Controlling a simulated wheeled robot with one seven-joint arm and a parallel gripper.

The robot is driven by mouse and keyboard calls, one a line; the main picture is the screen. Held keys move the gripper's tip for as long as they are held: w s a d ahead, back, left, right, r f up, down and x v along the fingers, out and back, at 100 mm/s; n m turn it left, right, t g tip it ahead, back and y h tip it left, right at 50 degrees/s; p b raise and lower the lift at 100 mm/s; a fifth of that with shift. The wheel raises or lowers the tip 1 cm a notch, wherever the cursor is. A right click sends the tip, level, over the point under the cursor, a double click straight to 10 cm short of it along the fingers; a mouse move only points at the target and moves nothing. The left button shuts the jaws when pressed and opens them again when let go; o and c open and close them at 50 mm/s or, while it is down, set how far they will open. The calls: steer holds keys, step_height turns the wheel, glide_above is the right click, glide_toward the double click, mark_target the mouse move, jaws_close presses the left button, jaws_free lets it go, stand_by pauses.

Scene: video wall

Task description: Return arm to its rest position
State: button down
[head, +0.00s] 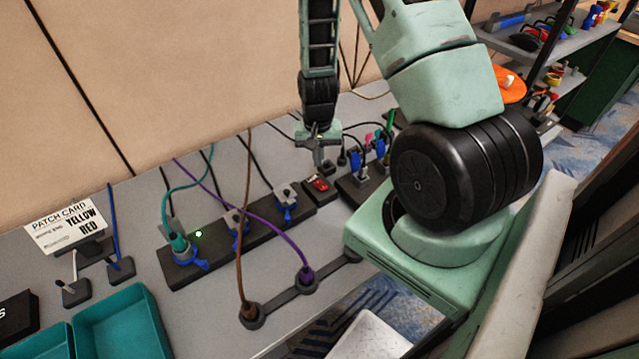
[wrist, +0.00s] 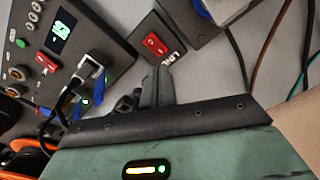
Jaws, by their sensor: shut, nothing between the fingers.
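My gripper (head: 318,137) hangs pointing down over the grey table (head: 205,330), above the gap between two black socket blocks. Its fingers are shut with nothing between them. In the wrist view my shut gripper (wrist: 152,86) shows just below a red rocker switch (wrist: 155,43) on a small dark base marked with letters. The same red switch (head: 320,184) shows in the head view below and close to my fingertips. I cannot tell whether the fingers touch anything. My green arm rises from its base at the right of the table.
Brown and purple cables end in round holders in front. A patch card (head: 66,227) and teal trays (head: 122,325) stand left. The wall is close behind; shelves stand at right.

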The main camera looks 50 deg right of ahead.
stand_by(0.3)
steer(key=a+r+n+y, duration=0.1)
steer(key=a+r+n, duration=0.3)
steer(key=a+r, duration=0.55)
steer(key=a+r+n, duration=0.4)
steer(key=a+r, duration=0.2)
steer(key=a, duration=0.7)
steer(key=s+a+r+n, duration=0.4)
steer(key=s+a, duration=0.1)
steer(key=s, duration=0.3)
steer(key=s+a+r+n, duration=0.4)
steer(key=s+a+r, duration=0.1)
steer(key=s, duration=0.3)
steer(key=shift+s+a+n, duration=0.4)
